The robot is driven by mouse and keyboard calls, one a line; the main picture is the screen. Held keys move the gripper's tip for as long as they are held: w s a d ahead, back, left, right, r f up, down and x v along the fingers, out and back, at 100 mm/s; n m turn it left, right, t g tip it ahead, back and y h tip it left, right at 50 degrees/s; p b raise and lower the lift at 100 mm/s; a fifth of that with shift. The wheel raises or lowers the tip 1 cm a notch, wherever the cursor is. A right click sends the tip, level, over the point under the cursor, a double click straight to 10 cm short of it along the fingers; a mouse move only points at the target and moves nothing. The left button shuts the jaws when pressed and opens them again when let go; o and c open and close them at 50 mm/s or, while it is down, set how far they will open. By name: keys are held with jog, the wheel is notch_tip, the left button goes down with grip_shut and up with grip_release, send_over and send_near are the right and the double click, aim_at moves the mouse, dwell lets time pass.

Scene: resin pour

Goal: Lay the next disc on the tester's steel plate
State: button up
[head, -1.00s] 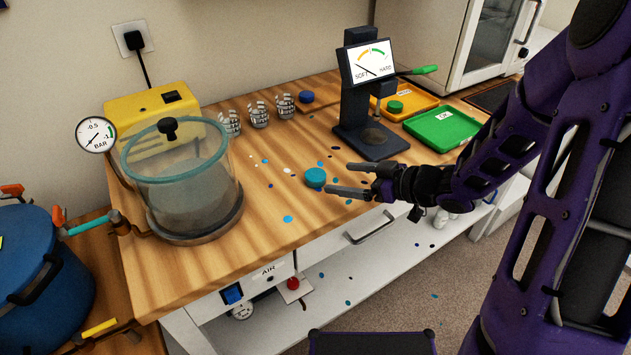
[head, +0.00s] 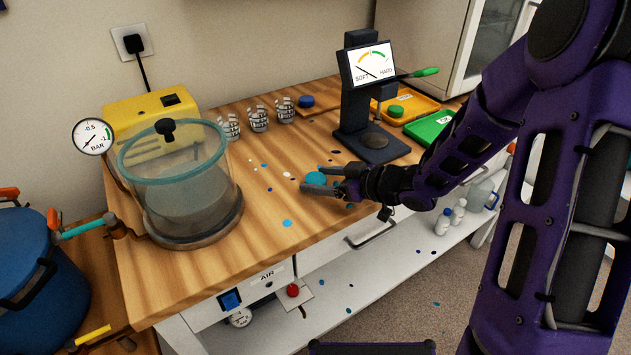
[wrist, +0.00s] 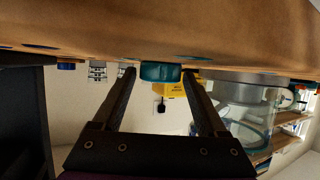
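A teal-blue disc (head: 316,179) lies on the wooden bench, and it also shows in the wrist view (wrist: 160,72). My gripper (head: 318,180) is low over the bench with its fingers on either side of the disc. A dark blue disc (head: 306,101) lies at the back.
A glass vacuum chamber (head: 180,185) stands at the left, before a yellow pump (head: 150,104). Coloured spots dot the bench. A blue pot (head: 40,265) is far left.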

jog(key=shift+r, duration=0.1)
grip_shut()
